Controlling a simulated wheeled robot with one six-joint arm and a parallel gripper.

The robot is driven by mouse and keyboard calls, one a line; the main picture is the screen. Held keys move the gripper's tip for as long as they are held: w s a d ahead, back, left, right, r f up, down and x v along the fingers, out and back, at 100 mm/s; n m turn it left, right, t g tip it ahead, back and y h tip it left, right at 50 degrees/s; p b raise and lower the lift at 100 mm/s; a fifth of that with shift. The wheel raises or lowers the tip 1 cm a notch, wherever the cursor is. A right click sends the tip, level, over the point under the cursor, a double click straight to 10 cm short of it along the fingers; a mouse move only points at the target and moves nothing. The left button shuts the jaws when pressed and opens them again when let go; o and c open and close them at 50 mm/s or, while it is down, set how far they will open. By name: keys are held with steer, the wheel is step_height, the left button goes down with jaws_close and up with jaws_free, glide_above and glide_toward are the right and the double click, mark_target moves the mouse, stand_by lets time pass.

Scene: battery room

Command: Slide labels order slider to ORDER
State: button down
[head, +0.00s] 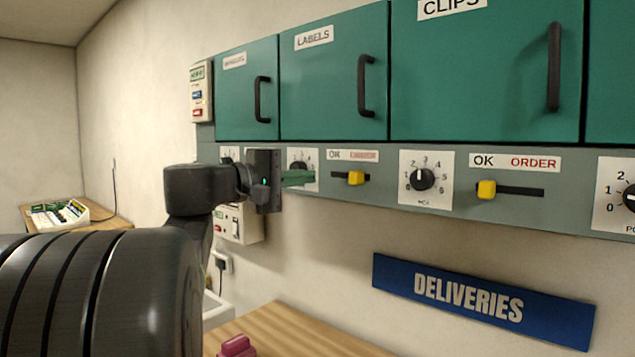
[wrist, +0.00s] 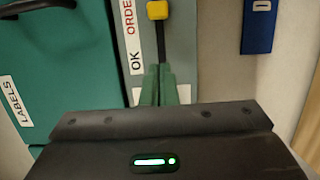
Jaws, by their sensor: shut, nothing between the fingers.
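The labels order slider is a yellow knob (head: 355,178) on a short dark slot under the LABELS cabinet (head: 335,75). Its label reads OK at the left and ORDER, in red, at the right.
A rotary dial (head: 299,168) is partly hidden behind my fingers. Right of the slider are another dial (head: 422,179) and the CLIPS slider (head: 486,190), with its knob near OK. Cabinet handles (head: 366,86) stick out above. A blue DELIVERIES sign (head: 480,302) hangs below.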

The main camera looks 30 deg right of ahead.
steer(key=shift+s+a+f+b, duration=0.1)
steer(key=shift+a+b, duration=0.1)
steer(key=shift+a, duration=1.1)
steer(key=shift+s+a+b, duration=0.1)
steer(key=shift+a+b, duration=0.05)
steer(key=shift+a, duration=1.15)
steer(key=shift+w+d, duration=0.1)
steer(key=shift+d, duration=0.05)
